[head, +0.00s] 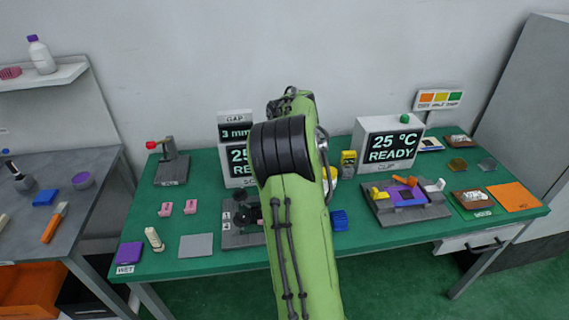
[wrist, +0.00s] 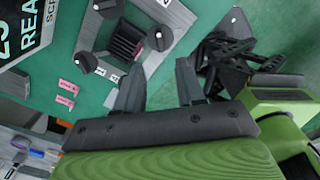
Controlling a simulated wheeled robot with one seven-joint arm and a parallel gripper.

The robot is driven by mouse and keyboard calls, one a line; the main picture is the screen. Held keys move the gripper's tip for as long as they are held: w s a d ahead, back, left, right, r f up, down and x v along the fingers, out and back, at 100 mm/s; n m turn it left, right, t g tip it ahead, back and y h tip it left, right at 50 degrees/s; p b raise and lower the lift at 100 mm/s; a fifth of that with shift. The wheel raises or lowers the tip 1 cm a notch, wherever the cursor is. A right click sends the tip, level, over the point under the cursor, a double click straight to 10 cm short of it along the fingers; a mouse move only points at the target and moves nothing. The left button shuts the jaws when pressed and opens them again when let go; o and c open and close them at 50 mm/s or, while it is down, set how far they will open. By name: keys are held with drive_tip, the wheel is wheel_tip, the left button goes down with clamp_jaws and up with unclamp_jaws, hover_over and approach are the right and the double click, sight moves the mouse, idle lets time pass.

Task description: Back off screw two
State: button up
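The grey screw fixture (wrist: 168,62) stands on the green table, with a dark ribbed block (wrist: 124,42) in its middle. Black knobs show in the wrist view: one at the top (wrist: 107,7), one at the left (wrist: 85,62) and one at the right (wrist: 160,38). Small white number tags sit beside them, too small to read surely, so I cannot tell which knob is two. In the head view my arm hides much of the fixture (head: 236,238). My gripper (wrist: 160,68) is open and empty, its fingers apart from the knobs. The head view hides its fingertips.
A "25 °C READY" display box (head: 388,142) and a clip fixture (head: 404,203) stand to the right. Two pink blocks (head: 178,208), a grey plate (head: 196,246) and a red-knobbed lever stand (head: 171,166) are to the left. The table's front left is partly clear.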

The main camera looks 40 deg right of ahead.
wheel_tip(320, 180, up, 6)
drive_tip(key=shift+f+p, duration=0.1)
drive_tip(key=shift+p, duration=0.6)
drive_tip(key=s+a+r+m+t, duration=0.25)
drive_tip(key=a+r+m, duration=0.25)
drive_tip(key=a, duration=0.4)
drive_tip(key=s+a+r+m+t, duration=0.1)
drive_tip(key=s+a+r+m, duration=0.3)
drive_tip(key=a, duration=0.5)
drive_tip(key=s+a+f+m+t, duration=0.2)
drive_tip(key=s+a+f+m, duration=0.1)
drive_tip(key=s+a+m, duration=0.5)
drive_tip(key=s+m, duration=0.3)
drive_tip(key=s, duration=0.2)
